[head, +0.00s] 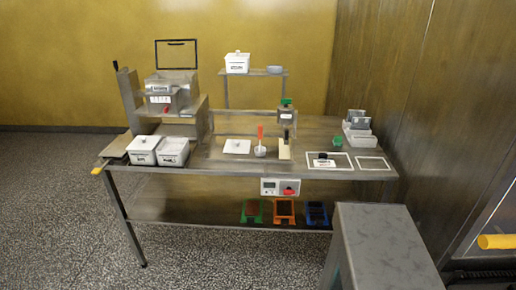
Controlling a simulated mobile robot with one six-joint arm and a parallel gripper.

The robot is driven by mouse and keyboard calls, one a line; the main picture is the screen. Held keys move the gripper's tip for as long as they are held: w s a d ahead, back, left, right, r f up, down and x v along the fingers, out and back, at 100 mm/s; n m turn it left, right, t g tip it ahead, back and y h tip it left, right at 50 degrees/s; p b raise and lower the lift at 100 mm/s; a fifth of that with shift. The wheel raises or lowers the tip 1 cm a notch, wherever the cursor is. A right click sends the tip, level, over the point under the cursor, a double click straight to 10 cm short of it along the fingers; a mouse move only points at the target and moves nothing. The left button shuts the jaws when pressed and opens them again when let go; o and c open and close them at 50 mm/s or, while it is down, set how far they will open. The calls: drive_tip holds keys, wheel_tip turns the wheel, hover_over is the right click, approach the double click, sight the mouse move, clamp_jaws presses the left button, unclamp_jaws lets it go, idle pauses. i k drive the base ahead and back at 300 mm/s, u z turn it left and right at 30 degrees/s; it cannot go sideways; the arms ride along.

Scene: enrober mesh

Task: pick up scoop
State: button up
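What looks like the scoop (260,135) is a small tool with an upright red handle near the middle of the metal table (215,157). A small white bowl or cup (260,151) is at its lower end; I cannot tell whether this is the scoop's own bowl or a holder. A flat white lid or plate (237,146) lies just left of it. A pale upright piece with a dark top (284,150) stands close on its right. My gripper is not in view.
A metal machine (172,90) and two white lidded tubs (143,150) stand on the left. A raised shelf (255,74) is behind. White-framed areas (374,164) are at right. Colored trays (284,211) sit on the lower shelf. A grey block (385,245) stands in front at right.

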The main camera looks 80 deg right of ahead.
sight(260, 139)
drive_tip(key=u, duration=0.2)
drive_tip(key=k, duration=0.55)
drive_tip(key=z, duration=0.95)
drive_tip(key=i, duration=0.5)
drive_tip(key=z, duration=0.05)
